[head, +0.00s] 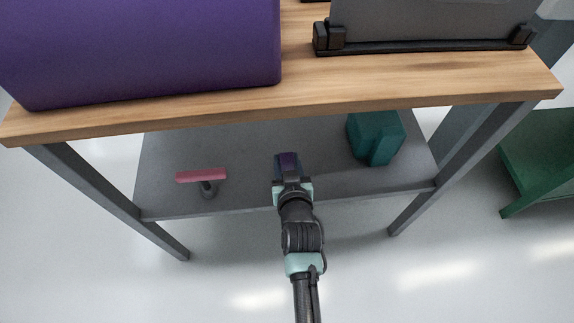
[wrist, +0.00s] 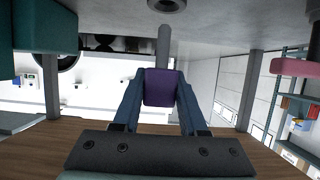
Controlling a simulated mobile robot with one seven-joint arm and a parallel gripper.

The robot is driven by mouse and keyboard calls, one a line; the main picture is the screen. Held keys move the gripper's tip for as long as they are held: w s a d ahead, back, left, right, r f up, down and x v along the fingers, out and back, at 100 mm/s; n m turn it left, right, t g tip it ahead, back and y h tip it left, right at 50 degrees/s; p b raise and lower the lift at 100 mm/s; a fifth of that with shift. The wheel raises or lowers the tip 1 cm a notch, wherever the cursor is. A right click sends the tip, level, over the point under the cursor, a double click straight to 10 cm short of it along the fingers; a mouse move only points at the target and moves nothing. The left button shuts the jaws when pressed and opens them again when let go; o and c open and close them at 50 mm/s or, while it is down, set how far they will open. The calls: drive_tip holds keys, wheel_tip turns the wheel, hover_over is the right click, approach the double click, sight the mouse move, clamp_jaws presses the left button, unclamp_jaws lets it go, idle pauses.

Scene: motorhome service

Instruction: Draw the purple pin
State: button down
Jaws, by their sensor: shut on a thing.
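The purple pin shows in the wrist view as a purple block-like head (wrist: 160,88) with a grey shank (wrist: 163,46). My gripper (wrist: 161,92) is shut on the head, one blue finger on each side. The shank points toward the grey shelf surface, and its end appears apart from a dark ring-shaped socket (wrist: 167,4) there. In the head view my gripper (head: 289,168) reaches in over the lower grey shelf (head: 245,145), under the wooden top.
A pink T-shaped handle (head: 202,176) stands left on the shelf. A teal block (head: 375,138) stands right. The wooden top (head: 400,85) overhangs the arm and bears a big purple case (head: 150,45) and a grey panel (head: 430,20). Table legs stand both sides.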

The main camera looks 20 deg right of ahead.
sight(287, 158)
wheel_tip(287, 158, up, 3)
drive_tip(key=shift+r+p, duration=0.2)
drive_tip(key=shift+p, duration=0.15)
drive_tip(key=shift+f+b, duration=1.6)
drive_tip(key=shift+f, duration=0.4)
drive_tip(key=shift+f, duration=0.15)
drive_tip(key=shift+f+b, duration=2.25)
drive_tip(key=shift+f, duration=0.5)
drive_tip(key=shift+c, duration=1.8)
unclamp_jaws()
drive_tip(key=shift+r, duration=0.1)
drive_tip(key=p+v, duration=0.5)
drive_tip(key=v, duration=0.8)
